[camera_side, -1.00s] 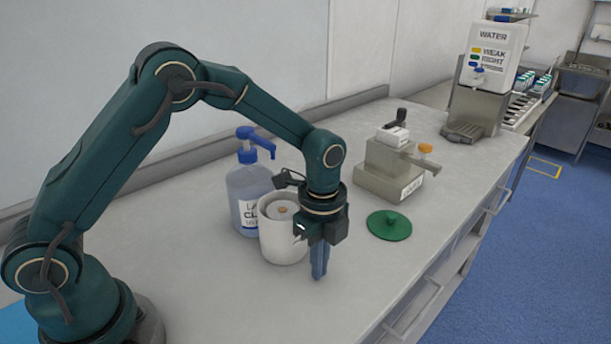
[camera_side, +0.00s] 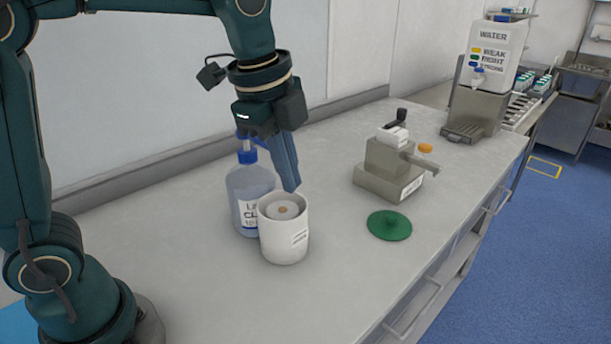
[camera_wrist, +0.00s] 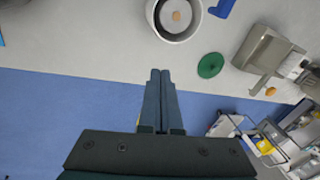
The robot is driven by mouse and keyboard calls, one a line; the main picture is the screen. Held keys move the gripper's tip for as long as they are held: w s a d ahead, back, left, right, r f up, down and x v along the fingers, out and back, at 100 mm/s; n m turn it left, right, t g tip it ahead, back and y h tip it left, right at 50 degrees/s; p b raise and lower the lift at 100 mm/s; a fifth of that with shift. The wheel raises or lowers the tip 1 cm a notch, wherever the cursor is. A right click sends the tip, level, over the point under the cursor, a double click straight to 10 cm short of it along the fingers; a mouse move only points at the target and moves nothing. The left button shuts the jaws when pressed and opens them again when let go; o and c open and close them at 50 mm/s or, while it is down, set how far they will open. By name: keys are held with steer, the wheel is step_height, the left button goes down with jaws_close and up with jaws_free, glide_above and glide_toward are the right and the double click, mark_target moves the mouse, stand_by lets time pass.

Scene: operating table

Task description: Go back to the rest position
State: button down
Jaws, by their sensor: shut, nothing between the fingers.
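My gripper (camera_side: 288,186) is shut and empty in the side view. Its fingertips point down and hang above the white canister, near its rear rim as seen there. In the wrist view my gripper (camera_wrist: 161,72) shows its two fingers pressed together with nothing between them. The white canister (camera_side: 284,246) stands upright on the counter without a cover, with a pale round item and a small orange-brown spot inside. It also shows at the top of the wrist view (camera_wrist: 152,17).
A clear bottle with a blue pump (camera_side: 248,190) stands behind the canister. A green round lid (camera_side: 389,226) lies flat to its right. A beige device (camera_side: 388,172) and a water dispenser (camera_side: 497,55) stand farther back. The counter front (camera_side: 330,300) is clear.

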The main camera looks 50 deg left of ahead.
steer(key=s+a+f+n+t, duration=0.1)
steer(key=s+n, duration=0.5)
steer(key=n, duration=0.1)
steer(key=s+a+f+n+t, duration=0.2)
steer(key=s+n, duration=0.4)
steer(key=n, duration=0.2)
steer(key=shift+s+n, duration=0.15)
steer(key=shift+n, duration=0.15)
